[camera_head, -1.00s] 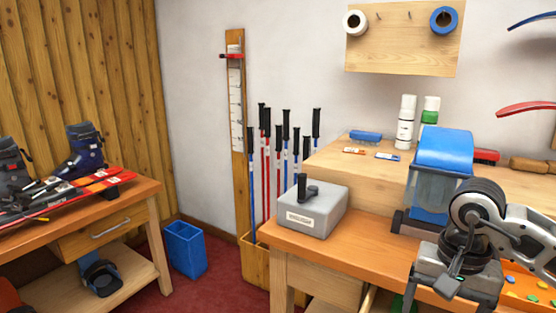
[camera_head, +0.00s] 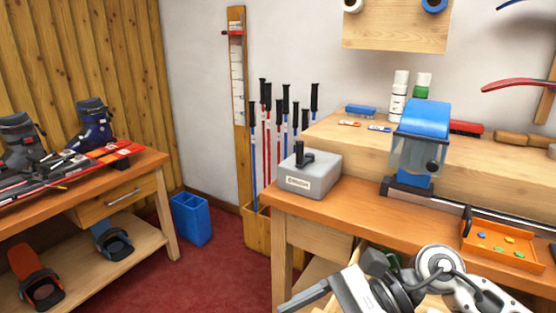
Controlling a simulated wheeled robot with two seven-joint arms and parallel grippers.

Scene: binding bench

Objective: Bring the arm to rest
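My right arm comes in from the lower right, in front of the bench. Its gripper (camera_head: 304,296) points to the left at the bottom edge of the picture, low in front of the bench's front edge. One dark finger shows clearly; the rest is cut off by the frame, so I cannot tell whether it is open or shut. I see nothing held in the visible part. My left gripper is not in view.
The wooden bench (camera_head: 358,205) carries a grey box with a black handle (camera_head: 311,175), a blue-topped machine (camera_head: 420,140) and an orange tray (camera_head: 470,240) of small coloured pieces. A blue bin (camera_head: 190,220) stands on the red floor. Skis lie on the left table (camera_head: 150,160).

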